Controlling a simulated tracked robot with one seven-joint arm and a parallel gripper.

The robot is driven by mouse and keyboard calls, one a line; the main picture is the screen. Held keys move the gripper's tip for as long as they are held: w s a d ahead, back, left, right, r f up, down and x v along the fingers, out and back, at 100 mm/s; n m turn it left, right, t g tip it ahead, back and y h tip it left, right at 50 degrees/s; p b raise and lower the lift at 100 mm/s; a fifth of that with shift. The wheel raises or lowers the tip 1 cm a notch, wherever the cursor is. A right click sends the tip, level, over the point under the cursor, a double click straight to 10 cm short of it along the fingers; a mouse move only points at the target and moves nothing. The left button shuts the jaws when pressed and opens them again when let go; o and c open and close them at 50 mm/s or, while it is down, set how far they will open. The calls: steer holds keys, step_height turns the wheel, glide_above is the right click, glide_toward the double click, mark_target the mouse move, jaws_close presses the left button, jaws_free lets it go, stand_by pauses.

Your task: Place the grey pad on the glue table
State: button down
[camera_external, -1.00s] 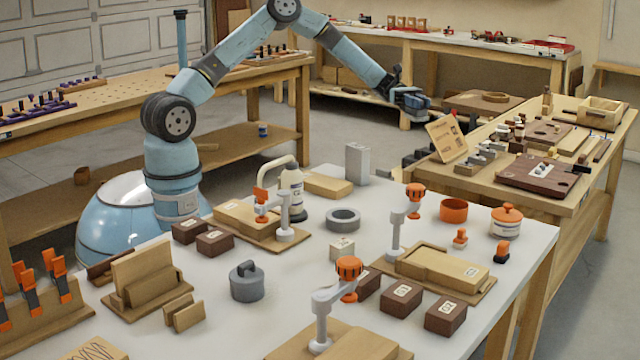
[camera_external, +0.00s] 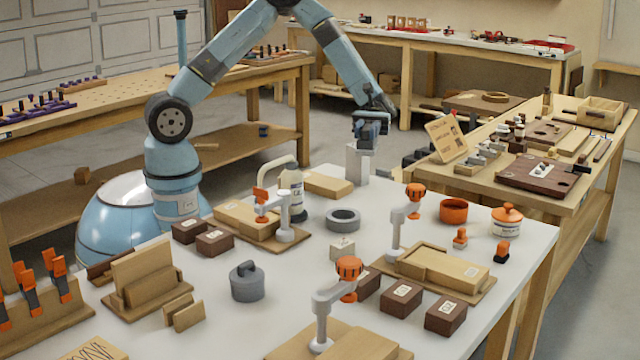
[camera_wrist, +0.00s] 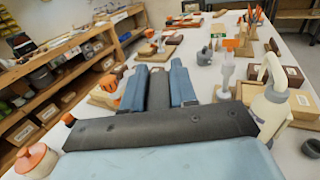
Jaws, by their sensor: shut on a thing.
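The grey pad (camera_external: 357,166) looks like an upright light grey block at the far edge of the white table (camera_external: 410,215), right of the glue bottle (camera_external: 291,186). My gripper (camera_external: 370,136) is at its top, pointing down, and covers part of it. In the wrist view, the blue fingers of my gripper (camera_wrist: 158,82) are shut on a dark grey piece between them, seemingly the pad. I cannot tell whether the pad's foot still touches the table. The glue bottle also shows at the right of the wrist view (camera_wrist: 270,108). No table is clearly marked as the glue table.
Left of the pad lies a wooden block (camera_external: 328,186). A grey ring (camera_external: 343,219), an orange-topped clamp (camera_external: 405,220) and an orange-lidded pot (camera_external: 507,221) stand nearer. A wooden side bench (camera_external: 560,180) with parts is at the right. Bare white surface lies between the ring and clamp.

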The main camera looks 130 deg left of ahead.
mark_target(360, 153)
steer(key=shift+s+d+g, duration=0.2)
steer(key=shift+d+g, duration=0.1)
steer(key=shift+d, duration=0.75)
steer(key=shift+a+f, duration=0.2)
steer(key=shift+f, duration=2.3)
steer(key=shift+w+a+f, duration=0.5)
steer(key=shift+w+f, duration=1.15)
steer(key=shift+w, duration=0.6)
steer(key=shift+w+a+f, duration=0.55)
steer(key=shift+w+f, duration=1.1)
steer(key=shift+w, duration=0.65)
steer(key=shift+w+a+f, duration=0.5)
steer(key=shift+w+f, duration=1.15)
steer(key=shift+w, duration=0.6)
steer(key=shift+f, duration=1.55)
steer(key=c, duration=0.5)
jaws_free()
